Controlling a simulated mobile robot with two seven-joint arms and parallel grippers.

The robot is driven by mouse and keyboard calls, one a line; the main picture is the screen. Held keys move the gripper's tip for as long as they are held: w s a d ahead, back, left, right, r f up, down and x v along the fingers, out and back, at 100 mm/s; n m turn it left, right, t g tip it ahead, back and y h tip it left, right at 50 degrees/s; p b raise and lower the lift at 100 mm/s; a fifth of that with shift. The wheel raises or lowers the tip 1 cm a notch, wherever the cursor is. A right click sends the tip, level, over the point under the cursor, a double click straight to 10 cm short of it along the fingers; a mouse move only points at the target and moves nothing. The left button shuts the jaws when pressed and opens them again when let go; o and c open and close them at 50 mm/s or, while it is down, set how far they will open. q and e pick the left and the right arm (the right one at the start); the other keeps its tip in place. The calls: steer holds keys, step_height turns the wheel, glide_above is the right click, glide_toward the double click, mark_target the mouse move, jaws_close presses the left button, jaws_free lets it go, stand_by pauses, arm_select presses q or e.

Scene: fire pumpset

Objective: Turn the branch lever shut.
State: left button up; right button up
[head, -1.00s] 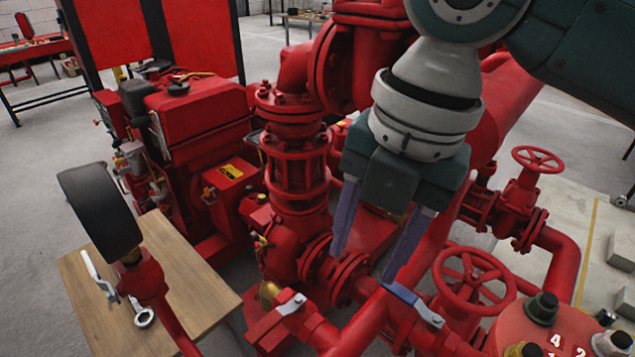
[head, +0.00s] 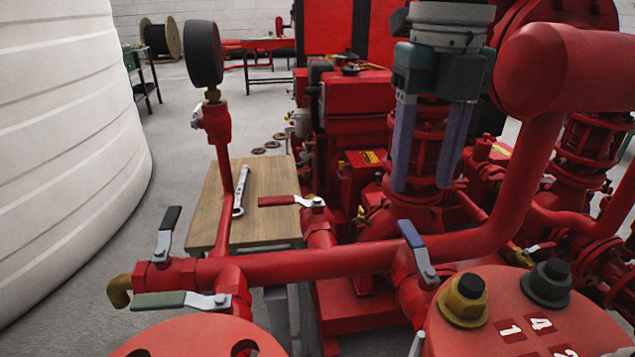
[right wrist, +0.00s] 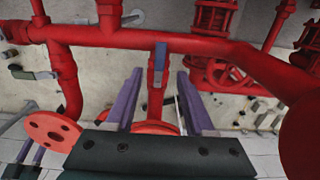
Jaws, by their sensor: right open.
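Several lever handles sit on the red pipework, and I cannot tell by a label which is the branch lever. The blue lever (head: 412,236) stands tilted up on a valve right of centre in the head view. My right gripper (head: 424,188) is open and empty, fingers pointing down, above the pipe by it. In the right wrist view the blue lever (right wrist: 161,57) lies between the two fingers' lines, with no contact visible. A red lever (head: 277,201), a black lever (head: 168,230) and a green lever (head: 160,300) are further left. Purple fingers, apparently my left gripper (right wrist: 30,153), show at lower left in the wrist view.
A gauge (head: 204,53) on a riser stands left. A wooden table (head: 208,212) holds a wrench (head: 241,192). A large white tank (head: 65,130) fills the left edge. A thick red pipe (head: 565,70) and a flange with bolt caps (head: 550,283) crowd the right.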

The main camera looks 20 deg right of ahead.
mark_target(411, 232)
step_height(411, 232, down, 7)
steer(key=shift+r+b, duration=0.1)
steer(key=shift+b, duration=0.45)
steer(key=shift+c, duration=0.3)
jaws_close()
stand_by(0.8)
